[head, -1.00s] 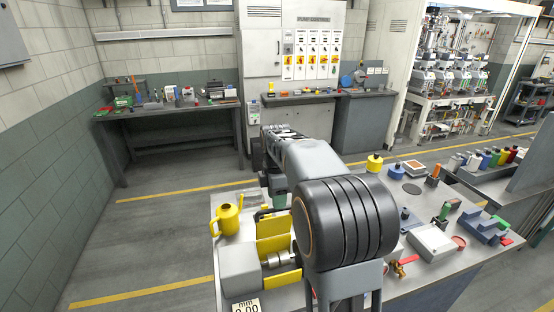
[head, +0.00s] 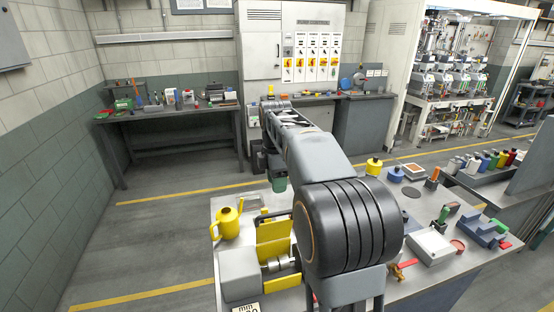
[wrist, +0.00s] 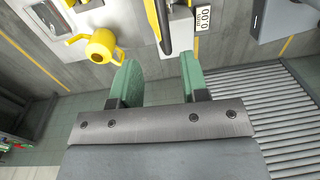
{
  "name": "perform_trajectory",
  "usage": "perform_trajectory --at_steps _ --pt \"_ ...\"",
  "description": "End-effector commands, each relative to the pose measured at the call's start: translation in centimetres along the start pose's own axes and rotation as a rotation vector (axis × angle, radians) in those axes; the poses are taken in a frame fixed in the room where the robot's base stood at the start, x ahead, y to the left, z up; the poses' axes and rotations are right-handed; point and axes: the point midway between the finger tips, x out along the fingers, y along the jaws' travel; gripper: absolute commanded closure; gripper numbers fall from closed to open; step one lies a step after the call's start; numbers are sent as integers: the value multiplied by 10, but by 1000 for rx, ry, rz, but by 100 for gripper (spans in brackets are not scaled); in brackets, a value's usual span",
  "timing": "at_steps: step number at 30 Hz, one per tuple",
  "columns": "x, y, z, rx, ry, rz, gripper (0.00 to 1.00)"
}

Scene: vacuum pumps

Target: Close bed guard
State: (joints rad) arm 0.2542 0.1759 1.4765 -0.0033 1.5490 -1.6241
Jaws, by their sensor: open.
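The bed guard (head: 272,240) is a yellow panel standing upright behind a metal shaft (head: 272,266), which lies exposed. The shaft comes out of a grey housing (head: 238,270) on the near left of the bench. In the wrist view, a dark bar with a yellow edge (wrist: 160,25), apparently the guard seen from above, is near the top middle. My gripper (wrist: 160,80) has two green fingers, spread apart with nothing between them. The bar lies beyond the fingers, apart from them.
A yellow oil can (head: 228,222) stands left of the guard; it also shows in the wrist view (wrist: 100,45). A readout (wrist: 203,18) is by the housing. Blue blocks (head: 482,232), a white box (head: 430,247) and a red-handled valve (head: 400,270) occupy the bench's right side.

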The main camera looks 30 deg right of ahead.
Motion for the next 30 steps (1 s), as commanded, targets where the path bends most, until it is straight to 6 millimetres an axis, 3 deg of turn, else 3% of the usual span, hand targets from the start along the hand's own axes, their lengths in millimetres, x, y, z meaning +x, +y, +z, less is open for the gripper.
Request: perform_trajectory --at_steps 21,30 --pt "-52 -4 0 0 0 0 59" --pt "-65 -5 0 0 0 0 59"
